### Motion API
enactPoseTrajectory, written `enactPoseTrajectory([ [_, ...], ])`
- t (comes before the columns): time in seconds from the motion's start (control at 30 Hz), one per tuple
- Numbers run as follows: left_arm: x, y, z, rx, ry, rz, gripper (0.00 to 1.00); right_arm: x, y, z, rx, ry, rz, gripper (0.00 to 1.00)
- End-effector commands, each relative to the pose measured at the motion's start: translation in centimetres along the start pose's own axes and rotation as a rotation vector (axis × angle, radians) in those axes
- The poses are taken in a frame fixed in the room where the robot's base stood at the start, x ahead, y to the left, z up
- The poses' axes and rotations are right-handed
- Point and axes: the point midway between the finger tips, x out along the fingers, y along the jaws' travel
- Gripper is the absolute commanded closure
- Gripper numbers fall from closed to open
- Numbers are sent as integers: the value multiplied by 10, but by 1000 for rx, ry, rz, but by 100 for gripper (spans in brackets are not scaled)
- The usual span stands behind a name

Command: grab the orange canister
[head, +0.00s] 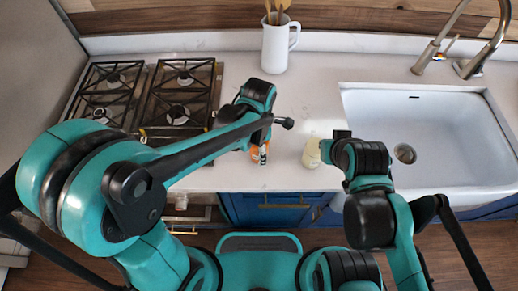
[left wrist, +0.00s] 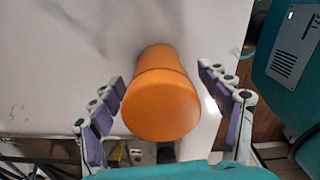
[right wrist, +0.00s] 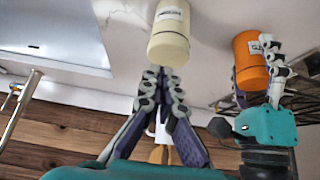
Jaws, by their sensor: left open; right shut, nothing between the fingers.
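The orange canister (left wrist: 162,100) stands on the white counter, between the spread fingers of my left gripper (left wrist: 162,77) in the left wrist view. The fingers are open, with a gap visible on both sides. In the head view the canister (head: 259,155) is partly hidden by my left arm. It also shows in the right wrist view (right wrist: 249,62), with a label and a left gripper finger beside it. My right gripper (right wrist: 160,74) is shut and empty, its fingertips just by a cream canister (right wrist: 169,35); I cannot tell whether they touch.
The cream canister (head: 312,153) stands right of the orange one, near the counter's front edge. A white jug (head: 277,48) with wooden utensils is at the back. The stove (head: 147,95) is left, the sink (head: 425,130) right. The counter behind the canisters is clear.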

Motion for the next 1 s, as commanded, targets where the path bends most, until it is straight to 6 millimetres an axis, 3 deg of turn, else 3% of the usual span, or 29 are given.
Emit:
enactPoseTrajectory([
  [0.1, 10, 0, 0, 0, 0, 0, 23, 3, 0, 2, 0, 0, 0, 100],
  [0.33, 10, 0, 0, 0, 0, 0, 23, 2, 0, 2, 0, 0, 0, 100],
  [0.57, 10, 0, 0, 0, 0, 0, 84, 2, 0, 2, 0, 0, 0, 100],
  [0.87, 7, 0, 0, 1, 0, 0, 85, 1, 0, 1, 0, 0, 0, 100],
  [1.0, -13, -1, 0, 1, 0, 0, 85, -5, 0, -4, 0, 0, 0, 100],
])
